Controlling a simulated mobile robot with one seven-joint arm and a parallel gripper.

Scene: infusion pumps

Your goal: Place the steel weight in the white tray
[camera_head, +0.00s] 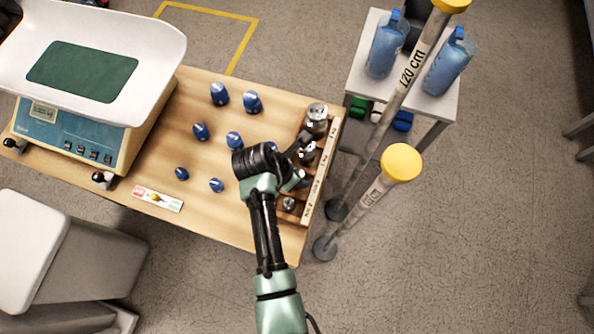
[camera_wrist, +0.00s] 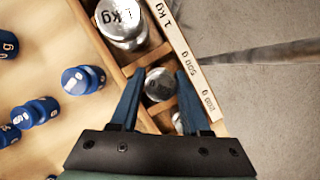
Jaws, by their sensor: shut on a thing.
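My gripper (camera_head: 302,161) is over the wooden rack (camera_head: 324,166) at the table's right edge. In the wrist view, its two blue fingers (camera_wrist: 156,88) are on either side of a round steel weight (camera_wrist: 158,84) in the middle compartment, by the "500 g" label. They are shut on it, and it still appears to be within the rack. A larger steel weight (camera_head: 316,119) stands in the 1 kg compartment, and a smaller one (camera_head: 289,204) is at the near end. The white tray (camera_head: 152,58), with a green mat, sits on the scale at the upper left.
Several blue weights (camera_head: 219,94) stand on the wooden table between rack and scale. Two tall poles with yellow caps (camera_head: 401,163) rise to the right of the rack. A side table (camera_head: 411,95) holds blue bottles. A pale bin (camera_head: 70,250) stands at lower left.

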